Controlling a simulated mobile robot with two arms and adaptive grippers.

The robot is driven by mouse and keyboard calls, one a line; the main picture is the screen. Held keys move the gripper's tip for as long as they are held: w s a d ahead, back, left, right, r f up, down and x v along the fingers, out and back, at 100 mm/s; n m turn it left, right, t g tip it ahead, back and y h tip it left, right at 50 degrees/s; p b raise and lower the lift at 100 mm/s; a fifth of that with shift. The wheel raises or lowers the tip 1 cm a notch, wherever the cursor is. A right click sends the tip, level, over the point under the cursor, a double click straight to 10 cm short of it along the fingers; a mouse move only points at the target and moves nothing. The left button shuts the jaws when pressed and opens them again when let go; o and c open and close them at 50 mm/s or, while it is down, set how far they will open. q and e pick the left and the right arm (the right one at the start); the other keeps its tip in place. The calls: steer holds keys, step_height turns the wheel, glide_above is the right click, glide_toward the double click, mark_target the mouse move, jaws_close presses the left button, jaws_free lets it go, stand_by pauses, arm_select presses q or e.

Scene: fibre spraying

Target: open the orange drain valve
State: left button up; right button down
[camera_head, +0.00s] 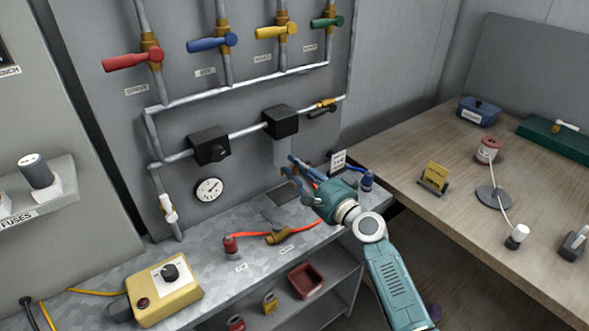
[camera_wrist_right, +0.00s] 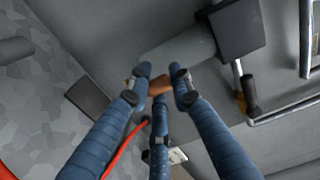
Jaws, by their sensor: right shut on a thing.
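The orange drain valve (camera_wrist_right: 158,87) shows in the right wrist view as a small orange-brown piece at the lower end of a grey cylinder (camera_wrist_right: 178,57). In the head view this cylinder (camera_head: 281,152) hangs under a black block (camera_head: 281,121) on the pipe. My right gripper (camera_head: 289,166) reaches up to the cylinder's lower end, and its fingers hide the valve there. In the right wrist view my right gripper (camera_wrist_right: 161,75) is shut on the orange piece. Whether the valve has been turned cannot be told. My left gripper is not in view.
A second black block (camera_head: 209,146) and a gauge (camera_head: 209,189) are left of the cylinder. A red hose (camera_head: 263,234) and a brass part (camera_head: 279,238) lie on the metal shelf below. Coloured valve handles line the panel above. A wooden table (camera_head: 450,214) stands at right.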

steer(key=c, duration=1.5)
jaws_free()
steer(key=shift+s+f, duration=0.1)
steer(key=shift+f, duration=0.25)
steer(key=shift+c, duration=0.2)
steer(key=shift+o, duration=0.5)
steer(key=shift+r, duration=0.1)
steer(key=v, duration=1.2)
